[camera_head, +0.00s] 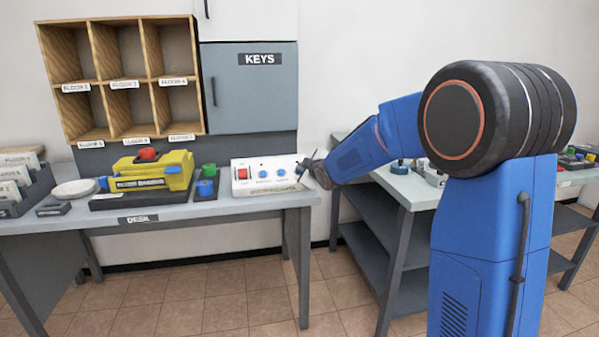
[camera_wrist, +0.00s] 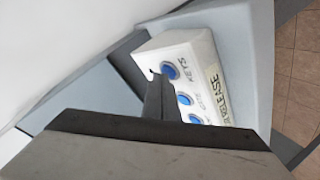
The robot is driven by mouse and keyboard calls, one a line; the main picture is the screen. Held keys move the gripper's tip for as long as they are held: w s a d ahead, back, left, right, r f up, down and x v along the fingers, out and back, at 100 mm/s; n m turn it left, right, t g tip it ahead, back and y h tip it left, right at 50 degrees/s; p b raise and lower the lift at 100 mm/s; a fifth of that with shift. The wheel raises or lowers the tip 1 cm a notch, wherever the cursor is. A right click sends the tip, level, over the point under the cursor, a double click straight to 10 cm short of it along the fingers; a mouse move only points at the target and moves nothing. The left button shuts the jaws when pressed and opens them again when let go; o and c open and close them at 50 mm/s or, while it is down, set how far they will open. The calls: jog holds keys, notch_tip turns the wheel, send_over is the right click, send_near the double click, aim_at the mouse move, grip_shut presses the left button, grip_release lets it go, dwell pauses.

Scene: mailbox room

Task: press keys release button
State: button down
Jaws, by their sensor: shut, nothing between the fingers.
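The white release panel (camera_head: 262,187) sits at the right end of the desk, with a red switch (camera_head: 242,173) and blue buttons. In the wrist view, the KEYS button (camera_wrist: 170,70) is the blue one nearest the panel's upper end, with its label beside it. Two more blue buttons (camera_wrist: 185,99) follow along the row, partly hidden by my gripper. My gripper (camera_wrist: 156,78) is shut and empty, its fingertips close beside the KEYS button in the picture. I cannot tell whether they touch the panel. In the head view, my gripper (camera_head: 301,168) is over the panel's right end.
The grey KEYS cabinet (camera_head: 250,95) hangs shut above the desk (camera_head: 230,207). Wooden pigeonholes (camera_head: 122,75) hang to its left. A yellow machine (camera_head: 150,175) and a dark pad with green and blue knobs (camera_head: 207,180) stand left of the panel. Another table (camera_head: 410,192) stands right.

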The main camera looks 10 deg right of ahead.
dwell(0.7)
jog(key=shift+s+r, duration=0.3)
jog(key=shift+r, duration=0.3)
jog(key=shift+r, duration=0.1)
jog(key=shift+s+r, duration=0.4)
jog(key=shift+r, duration=0.3)
jog(key=shift+s+r, duration=0.35)
jog(key=shift+r, duration=0.4)
jog(key=shift+s+r, duration=0.4)
jog(key=shift+r, duration=0.3)
jog(key=s+d+f+m+g+h, duration=0.1)
jog(key=s+d+m+g+h, duration=0.15)
jog(key=s, duration=0.95)
jog(key=s+d+f+m+g+h, duration=0.1)
jog(key=s+d+m, duration=0.3)
jog(key=s, duration=0.7)
jog(key=s+f+m+g, duration=0.2)
jog(key=s+f, duration=0.3)
jog(key=s, duration=1)
jog(key=s+f+m+g+y, duration=0.1)
jog(key=s+f+m+g, duration=0.2)
jog(key=s, duration=1.3)
notch_tip(320, 180, down, 4)
jog(key=shift+s+r+g, duration=0.2)
jog(key=shift+s+g, duration=0.1)
jog(key=shift+g, duration=0.15)
